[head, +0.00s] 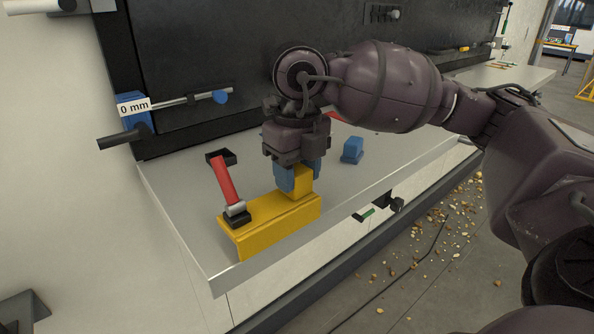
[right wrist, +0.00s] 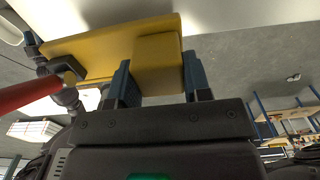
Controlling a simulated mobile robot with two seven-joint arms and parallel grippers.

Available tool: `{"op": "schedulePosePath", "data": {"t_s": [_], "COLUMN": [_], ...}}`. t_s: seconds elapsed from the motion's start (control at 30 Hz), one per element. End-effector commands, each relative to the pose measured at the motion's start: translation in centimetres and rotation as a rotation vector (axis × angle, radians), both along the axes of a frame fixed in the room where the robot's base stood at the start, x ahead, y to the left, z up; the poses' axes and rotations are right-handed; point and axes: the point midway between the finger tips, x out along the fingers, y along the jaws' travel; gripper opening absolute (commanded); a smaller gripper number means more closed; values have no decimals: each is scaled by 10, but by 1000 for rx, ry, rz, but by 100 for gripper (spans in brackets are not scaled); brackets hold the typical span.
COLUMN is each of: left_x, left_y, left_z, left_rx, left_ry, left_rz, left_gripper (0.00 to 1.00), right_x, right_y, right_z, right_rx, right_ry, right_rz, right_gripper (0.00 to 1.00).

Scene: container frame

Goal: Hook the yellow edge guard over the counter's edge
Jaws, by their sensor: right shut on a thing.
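The yellow edge guard (head: 265,228) is a long block with a raised yellow grip block on top at its right end. It is at the front edge of the grey counter (head: 185,205), near the counter's left end. My right gripper (head: 297,178) points down with its blue fingers shut on the grip block. In the right wrist view, the fingers (right wrist: 155,75) are on either side of the grip block, and the guard (right wrist: 95,48) extends left. I cannot tell whether the guard touches the counter or hooks over its edge. My left gripper is not in view.
A red-handled clamp (head: 227,182) stands by the guard's left end, its lower end close to it. A blue block (head: 352,150) sits farther right on the counter. Debris (head: 430,235) litters the floor.

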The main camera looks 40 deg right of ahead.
Motion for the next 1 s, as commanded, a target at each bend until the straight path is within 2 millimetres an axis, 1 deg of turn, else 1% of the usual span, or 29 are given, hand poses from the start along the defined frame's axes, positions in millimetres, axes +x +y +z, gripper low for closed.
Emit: {"op": "schedulePosePath", "data": {"t_s": [0.2,1.0], "left_x": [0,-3], "left_y": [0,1], "left_z": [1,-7], "left_rx": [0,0], "left_ry": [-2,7], "left_rz": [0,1], "left_gripper": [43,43], "right_x": [0,0], "right_y": [0,0], "right_z": [1,1], "right_rx": [0,0], "right_ry": [-2,-2], "right_rz": [0,0], "right_gripper": [4,4]}}
